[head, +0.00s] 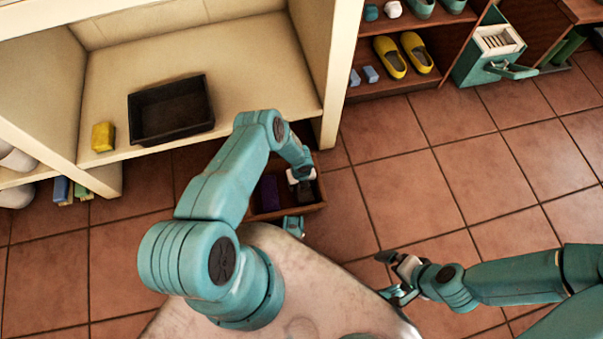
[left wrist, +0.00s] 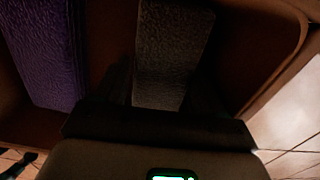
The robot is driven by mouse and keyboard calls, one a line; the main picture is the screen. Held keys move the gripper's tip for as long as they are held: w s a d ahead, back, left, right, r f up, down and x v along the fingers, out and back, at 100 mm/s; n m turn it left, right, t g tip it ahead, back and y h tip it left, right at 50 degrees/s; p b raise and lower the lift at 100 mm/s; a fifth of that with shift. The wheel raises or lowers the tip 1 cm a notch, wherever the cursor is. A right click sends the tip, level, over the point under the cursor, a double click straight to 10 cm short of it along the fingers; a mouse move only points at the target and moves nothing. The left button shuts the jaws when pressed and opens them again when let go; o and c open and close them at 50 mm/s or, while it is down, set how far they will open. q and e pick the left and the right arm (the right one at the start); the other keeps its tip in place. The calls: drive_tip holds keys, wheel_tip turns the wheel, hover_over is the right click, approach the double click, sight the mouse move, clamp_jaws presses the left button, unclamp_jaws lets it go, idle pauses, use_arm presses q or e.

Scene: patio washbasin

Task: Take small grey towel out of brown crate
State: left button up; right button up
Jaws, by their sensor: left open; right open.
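The brown crate (head: 276,213) stands on the tiled floor beside the cream shelf unit, partly hidden by my left arm. In the left wrist view its brown wall and rim (left wrist: 285,75) curve round on the right. The small grey towel (left wrist: 175,50) lies inside it, right of a purple towel (left wrist: 45,50). My left gripper (head: 302,186) is open, reaching down into the crate over the grey towel. Its dark fingers show dimly on either side of the towel; contact cannot be told. My right gripper (head: 389,275) is open and empty, above the floor at right of the crate.
A black tray (head: 172,133) and a yellow block (head: 103,137) sit on the cream shelf (head: 240,75). The shelf's upright stands close behind the crate. Yellow shoes (head: 390,58) stand on a brown rack at the back. The floor on the right is clear.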

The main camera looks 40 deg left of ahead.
use_arm(q)
drive_tip(key=c, duration=0.8)
drive_tip(key=shift+r, duration=0.1)
